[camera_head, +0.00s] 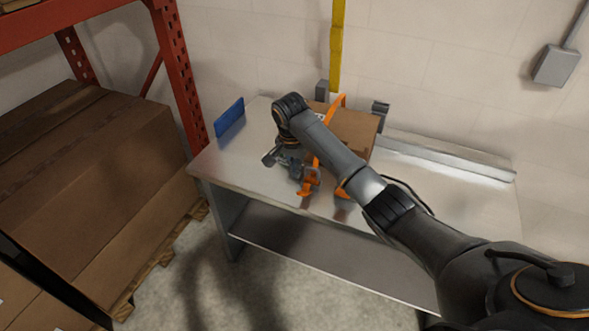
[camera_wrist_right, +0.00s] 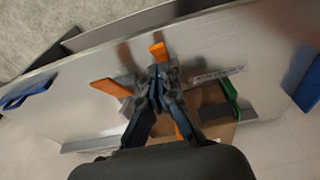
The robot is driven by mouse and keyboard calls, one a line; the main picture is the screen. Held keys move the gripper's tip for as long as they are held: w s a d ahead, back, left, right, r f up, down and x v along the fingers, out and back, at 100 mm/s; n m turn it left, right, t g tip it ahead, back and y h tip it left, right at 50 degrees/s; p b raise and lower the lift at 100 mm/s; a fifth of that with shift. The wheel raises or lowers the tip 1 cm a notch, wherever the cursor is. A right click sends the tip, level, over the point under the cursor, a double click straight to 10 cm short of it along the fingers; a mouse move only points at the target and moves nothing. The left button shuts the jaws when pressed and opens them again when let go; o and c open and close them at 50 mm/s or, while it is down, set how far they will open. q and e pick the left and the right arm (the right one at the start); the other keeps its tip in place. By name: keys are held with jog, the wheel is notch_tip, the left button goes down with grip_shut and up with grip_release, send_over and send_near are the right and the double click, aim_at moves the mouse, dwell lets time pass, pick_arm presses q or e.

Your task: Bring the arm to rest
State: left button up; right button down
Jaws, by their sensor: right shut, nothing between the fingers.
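My right arm reaches in from the lower right across the metal table (camera_head: 460,195). My right gripper (camera_head: 288,163) hangs over the left part of the table, beside an orange tape-dispenser-like frame (camera_head: 310,172) and a cardboard box (camera_head: 352,128). The forearm hides part of both. In the wrist view the two fingers of the right gripper (camera_wrist_right: 160,76) are together and hold nothing. Orange parts (camera_wrist_right: 112,88) show around the fingers there; I cannot tell whether they touch. My left gripper is not in view.
A blue panel (camera_head: 229,118) stands at the table's left end. A red rack (camera_head: 177,80) with large cardboard boxes (camera_head: 90,180) is at the left. A yellow post (camera_head: 337,45) rises behind the table. The table's right part looks clear. A green part (camera_wrist_right: 231,93) shows in the wrist view.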

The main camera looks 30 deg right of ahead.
jog(key=s+a+f+n+b, duration=0.1)
jog(key=s+f+n, duration=0.1)
jog(key=s+f, duration=0.8)
jog(key=s+f+n+b, duration=0.1)
jog(key=s+f+n, duration=0.15)
jog(key=f, duration=1.25)
jog(key=s+a+f+n+b, duration=0.1)
jog(key=s+f+n+b, duration=0.1)
jog(key=s+f, duration=0.85)
jog(key=s+a+f+n, duration=0.1)
jog(key=s+f+n, duration=0.1)
jog(key=s+f, duration=0.4)
jog(key=s+a+f+n+y+b, duration=0.1)
jog(key=s+f, duration=0.5)
jog(key=s, duration=0.9)
jog(key=s+a+f+n+b, duration=0.1)
jog(key=s+f+n, duration=0.2)
jog(key=s+f, duration=0.3)
jog(key=s, duration=0.5)
jog(key=shift+f, duration=0.25)
